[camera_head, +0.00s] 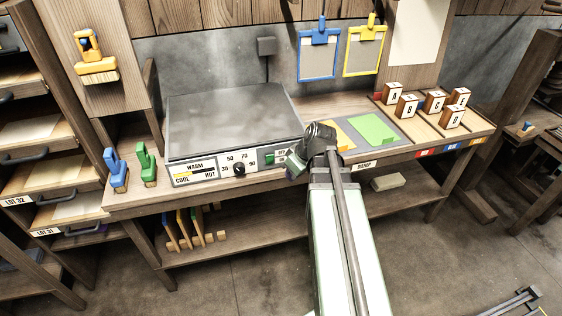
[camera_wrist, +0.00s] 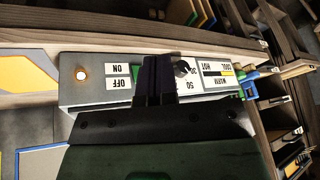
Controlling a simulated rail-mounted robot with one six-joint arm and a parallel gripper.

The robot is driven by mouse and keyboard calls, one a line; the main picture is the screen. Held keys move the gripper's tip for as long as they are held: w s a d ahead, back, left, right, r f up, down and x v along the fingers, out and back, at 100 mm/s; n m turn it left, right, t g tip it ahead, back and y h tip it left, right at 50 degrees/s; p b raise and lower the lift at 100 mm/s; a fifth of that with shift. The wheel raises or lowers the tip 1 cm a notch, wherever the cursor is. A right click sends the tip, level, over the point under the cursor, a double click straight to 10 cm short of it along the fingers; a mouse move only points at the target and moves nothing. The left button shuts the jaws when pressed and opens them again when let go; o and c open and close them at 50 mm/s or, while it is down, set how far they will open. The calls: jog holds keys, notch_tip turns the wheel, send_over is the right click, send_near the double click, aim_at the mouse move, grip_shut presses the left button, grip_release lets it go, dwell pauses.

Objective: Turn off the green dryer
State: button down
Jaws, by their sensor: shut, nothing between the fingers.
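The dryer is a grey flat-topped box (camera_head: 235,120) on the bench. Its front panel carries a WARM/COOL/HOT gauge (camera_head: 195,173), a black knob (camera_head: 239,169) and a green switch (camera_head: 269,158). In the wrist view the panel shows upside down, with ON and OFF labels (camera_wrist: 118,77), a lit amber lamp (camera_wrist: 82,74) and the knob (camera_wrist: 182,69). My gripper (camera_head: 294,165) is shut and empty at the panel's right end. In the wrist view its dark fingers (camera_wrist: 157,75) cover most of the switch. I cannot tell whether they touch it or which way it is set.
Blue (camera_head: 116,170) and green (camera_head: 146,164) handled tools stand left of the dryer. Yellow and green sheets (camera_head: 373,129) lie to the right, with lettered blocks (camera_head: 407,106) beyond. Blue and yellow clipboards (camera_head: 318,52) hang behind. The floor in front is clear.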

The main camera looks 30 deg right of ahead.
jog(key=w+d+n+t, duration=0.1)
jog(key=n, duration=0.2)
jog(key=w+d+r+n+t, duration=0.1)
jog(key=n, duration=0.3)
jog(key=w+r+n+t, duration=0.1)
jog(key=n, duration=0.2)
jog(key=shift+w+d+y, duration=0.3)
jog(key=shift+w+d, duration=0.1)
jog(key=b, duration=0.7)
send_near(266, 164)
jog(key=x, duration=0.4)
